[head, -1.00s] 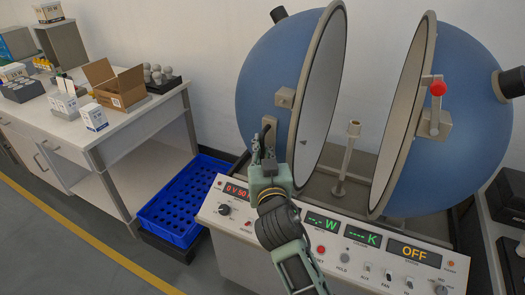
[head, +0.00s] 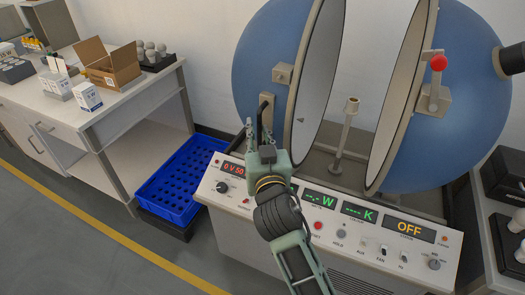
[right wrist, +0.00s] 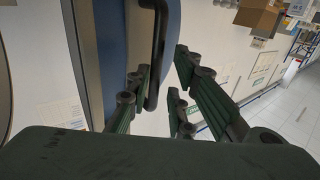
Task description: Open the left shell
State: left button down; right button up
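The left shell (head: 263,50) is a blue half-sphere with a pale rim, standing apart from the right shell (head: 454,130), with a gap between them. A dark bar handle (head: 264,105) is on the left shell's front; it also shows in the right wrist view (right wrist: 157,45). My right gripper (head: 262,138) is at the handle's lower end. In the right wrist view its fingers (right wrist: 162,92) are spread, with the handle's lower part between them, nearer the left finger. No firm grip shows. My left gripper is not in view.
A post with a socket (head: 347,130) stands between the shells. The control panel (head: 300,212) lies below my right gripper. A blue crate (head: 180,190) is on the floor at left, beside a bench (head: 130,110) with boxes and bulbs.

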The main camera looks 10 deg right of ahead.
jog(key=s, duration=0.9)
jog(key=shift+s, duration=0.15)
jog(key=shift+a, duration=0.1)
